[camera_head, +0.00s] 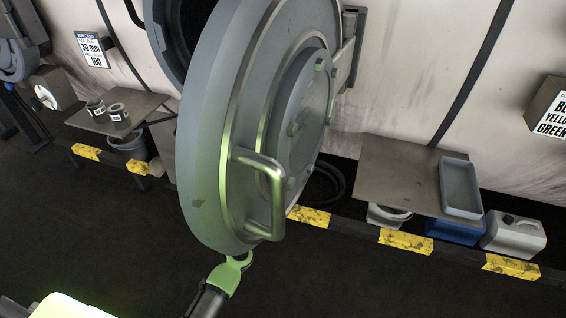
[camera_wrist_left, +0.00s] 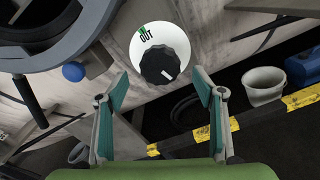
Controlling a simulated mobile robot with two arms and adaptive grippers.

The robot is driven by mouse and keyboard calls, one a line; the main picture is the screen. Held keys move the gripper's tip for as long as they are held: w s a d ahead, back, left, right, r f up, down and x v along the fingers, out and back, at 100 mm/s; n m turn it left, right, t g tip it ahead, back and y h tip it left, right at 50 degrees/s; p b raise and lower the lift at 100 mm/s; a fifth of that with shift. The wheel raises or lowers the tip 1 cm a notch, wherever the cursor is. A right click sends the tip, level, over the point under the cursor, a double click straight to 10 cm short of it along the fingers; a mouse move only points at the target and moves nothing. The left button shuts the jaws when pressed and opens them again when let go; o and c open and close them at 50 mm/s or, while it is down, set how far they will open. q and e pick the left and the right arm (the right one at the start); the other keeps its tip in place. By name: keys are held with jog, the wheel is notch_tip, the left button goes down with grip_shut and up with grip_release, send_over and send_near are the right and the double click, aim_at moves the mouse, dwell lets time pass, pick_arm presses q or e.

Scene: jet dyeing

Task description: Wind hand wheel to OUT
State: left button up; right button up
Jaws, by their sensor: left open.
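The hand wheel (camera_wrist_left: 164,62), a black ribbed knob, sits on a white round dial (camera_wrist_left: 143,44) in the left wrist view. OUT is printed at the dial's upper left beside a green patch. The knob's short white pointer line is at its lower right, away from OUT. My left gripper (camera_wrist_left: 162,78) is open, its two teal fingers spread either side below the wheel, apart from it, with nothing between them. In the head view I do not see this wheel; the big door blocks that area.
A large round grey door (camera_head: 215,130) with a bar handle (camera_head: 268,190) stands open in the head view. A grey ring and blue ball (camera_wrist_left: 73,72) lie left of the dial. A shelf (camera_head: 390,170) holds a tray (camera_head: 460,188). Yellow-marked rails (camera_head: 405,241) border dark floor.

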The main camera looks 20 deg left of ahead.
pick_arm(q)
jog(key=w, duration=0.6)
jog(key=shift+w+d, duration=0.1)
jog(key=shift+w, duration=0.1)
jog(key=c, duration=1.1)
